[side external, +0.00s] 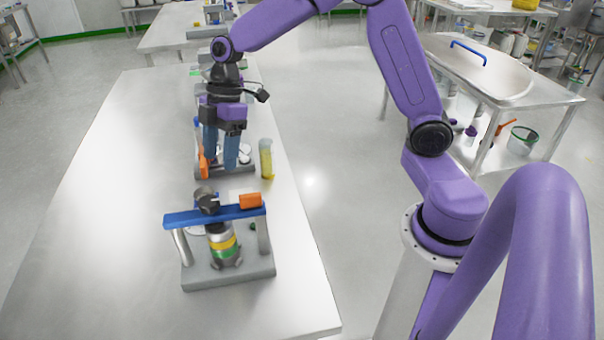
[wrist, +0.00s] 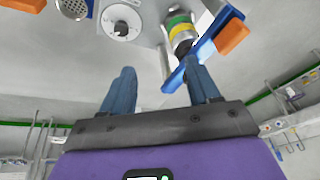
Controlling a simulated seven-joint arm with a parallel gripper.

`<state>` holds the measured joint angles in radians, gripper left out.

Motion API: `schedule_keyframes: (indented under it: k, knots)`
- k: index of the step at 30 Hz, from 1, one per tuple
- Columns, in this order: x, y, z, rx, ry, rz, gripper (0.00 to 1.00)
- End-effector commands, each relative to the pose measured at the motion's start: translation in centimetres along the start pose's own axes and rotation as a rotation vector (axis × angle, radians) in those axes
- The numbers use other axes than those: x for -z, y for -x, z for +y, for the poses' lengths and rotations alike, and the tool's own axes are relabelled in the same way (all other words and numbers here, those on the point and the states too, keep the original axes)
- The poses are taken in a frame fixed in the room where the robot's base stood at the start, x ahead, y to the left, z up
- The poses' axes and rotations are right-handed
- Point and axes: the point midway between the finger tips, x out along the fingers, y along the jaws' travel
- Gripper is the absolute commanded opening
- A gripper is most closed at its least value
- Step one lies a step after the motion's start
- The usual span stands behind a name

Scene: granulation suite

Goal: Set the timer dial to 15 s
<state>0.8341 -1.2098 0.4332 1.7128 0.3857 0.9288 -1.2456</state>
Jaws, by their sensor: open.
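The timer dial (wrist: 121,22) is a white round face with a dark knob at its centre, near the top of the wrist view. It sits on a grey housing; its marks are too small to read. I cannot clearly pick it out in the side view. My gripper (side external: 220,160) points down over the far part of the bench, its two blue fingers apart. In the wrist view, my gripper (wrist: 162,70) is open with nothing between the fingers. The dial lies beyond the fingertips, apart from them.
A fixture with a blue bar (side external: 185,219), an orange block (side external: 250,201) and a green-and-yellow banded cylinder (side external: 222,243) stands on the bench (side external: 110,220). A yellow cylinder (side external: 266,160) stands right of my gripper. The bench's left side is clear.

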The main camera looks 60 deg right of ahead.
Motion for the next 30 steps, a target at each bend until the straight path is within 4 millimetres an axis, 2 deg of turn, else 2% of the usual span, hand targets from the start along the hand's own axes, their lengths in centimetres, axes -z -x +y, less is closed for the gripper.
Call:
schedule_keyframes:
  k: [3,14,30]
  knots:
    - [0.4,0.2,-2.2,0.008,-0.016,-0.021,0.61]
    - [0.7,0.7,-8.2,0.018,-0.076,-0.086,0.61]
    - [-1.2,1.5,-17.0,-0.004,-0.161,-0.180,0.61]
